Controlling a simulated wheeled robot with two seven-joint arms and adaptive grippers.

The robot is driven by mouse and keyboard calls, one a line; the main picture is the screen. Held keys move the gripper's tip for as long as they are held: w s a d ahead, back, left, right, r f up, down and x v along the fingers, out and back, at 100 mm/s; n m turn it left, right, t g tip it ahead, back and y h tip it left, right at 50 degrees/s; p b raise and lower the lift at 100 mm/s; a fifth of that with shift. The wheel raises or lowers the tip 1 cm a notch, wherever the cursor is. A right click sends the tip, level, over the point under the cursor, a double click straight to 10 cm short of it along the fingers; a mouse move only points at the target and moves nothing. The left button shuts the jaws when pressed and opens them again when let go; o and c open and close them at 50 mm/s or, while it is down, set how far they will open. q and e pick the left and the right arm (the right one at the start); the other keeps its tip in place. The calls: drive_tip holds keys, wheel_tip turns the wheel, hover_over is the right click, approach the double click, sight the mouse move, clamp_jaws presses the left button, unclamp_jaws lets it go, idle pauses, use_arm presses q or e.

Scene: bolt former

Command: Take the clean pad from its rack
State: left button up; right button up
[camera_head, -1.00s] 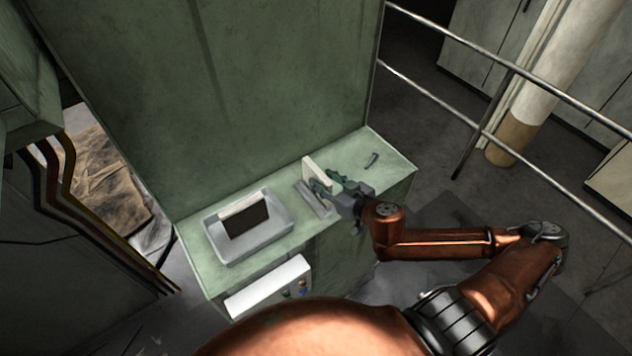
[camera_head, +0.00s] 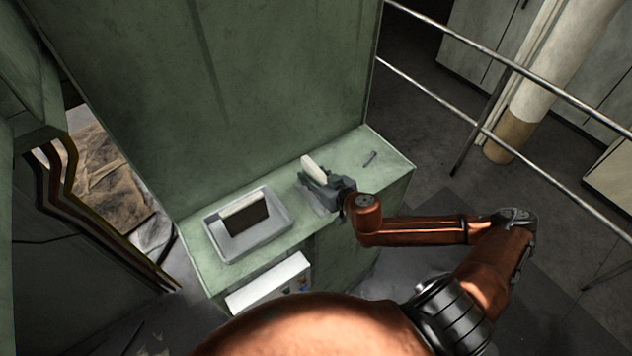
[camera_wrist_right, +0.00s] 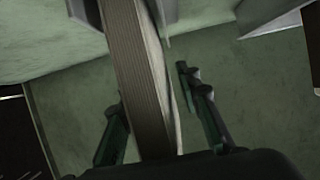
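The clean pad (camera_head: 312,167) is a pale slab standing upright in a small grey rack (camera_head: 309,194) on the green ledge. My right gripper (camera_head: 318,183) is at the pad and hides part of it and the rack. In the right wrist view the pad (camera_wrist_right: 142,75) shows its ribbed side between my two open fingers (camera_wrist_right: 160,122). The right finger stands clear of it with a visible gap; the left finger is close to it, and I cannot tell whether it touches. My left gripper is not in view.
A grey tray (camera_head: 277,240) left of the rack holds a dark-faced pad (camera_head: 249,218) with a pale top. A green wall (camera_head: 270,90) rises behind the ledge. A metal railing (camera_head: 485,75) runs at the right.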

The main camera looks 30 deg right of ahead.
clamp_jaws()
idle(0.4)
